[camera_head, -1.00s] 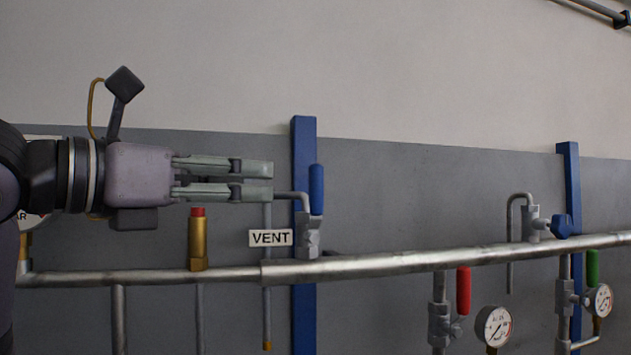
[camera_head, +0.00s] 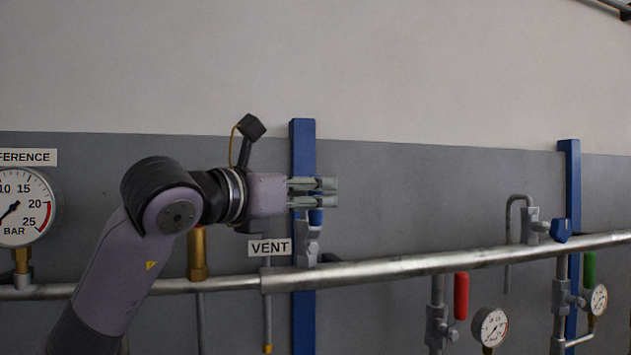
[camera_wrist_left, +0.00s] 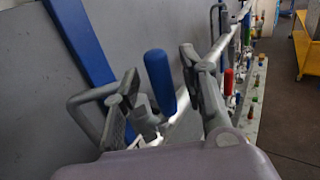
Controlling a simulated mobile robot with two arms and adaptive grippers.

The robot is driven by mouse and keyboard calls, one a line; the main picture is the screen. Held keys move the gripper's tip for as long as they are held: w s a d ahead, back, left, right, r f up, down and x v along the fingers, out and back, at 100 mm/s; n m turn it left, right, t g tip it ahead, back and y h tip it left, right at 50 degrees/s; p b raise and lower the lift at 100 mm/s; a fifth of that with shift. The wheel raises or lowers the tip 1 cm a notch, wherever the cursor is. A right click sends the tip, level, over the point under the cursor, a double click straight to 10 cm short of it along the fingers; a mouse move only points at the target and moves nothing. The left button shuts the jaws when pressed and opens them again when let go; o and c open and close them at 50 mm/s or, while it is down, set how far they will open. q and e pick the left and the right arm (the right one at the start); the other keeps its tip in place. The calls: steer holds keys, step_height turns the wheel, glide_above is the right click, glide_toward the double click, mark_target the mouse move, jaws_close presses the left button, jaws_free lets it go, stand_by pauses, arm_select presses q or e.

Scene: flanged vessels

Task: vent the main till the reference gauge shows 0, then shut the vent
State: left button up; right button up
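The vent valve (camera_head: 308,243) sits on the main pipe (camera_head: 400,262) beside the VENT label (camera_head: 269,248). Its blue handle (camera_head: 316,217) points up; its upper part is hidden behind my left gripper (camera_head: 330,193). In the left wrist view the blue handle (camera_wrist_left: 160,80) stands between the parted fingers of my left gripper (camera_wrist_left: 165,90), with a gap visible on the right side. The reference gauge (camera_head: 30,215) at the far left is cut by the picture edge. Its needle points down-left, with its tip near the edge; the exact reading is unclear. My right gripper is not in view.
A brass fitting (camera_head: 197,255) stands on the pipe behind my left arm. A blue post (camera_head: 303,140) rises behind the vent valve. To the right are a red-handled valve (camera_head: 461,296), small gauges (camera_head: 490,328) and another blue-handled valve (camera_head: 561,230).

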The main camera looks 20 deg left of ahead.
arm_select(q)
steer(key=shift+x, duration=0.8)
steer(key=shift+c, duration=0.3)
jaws_close()
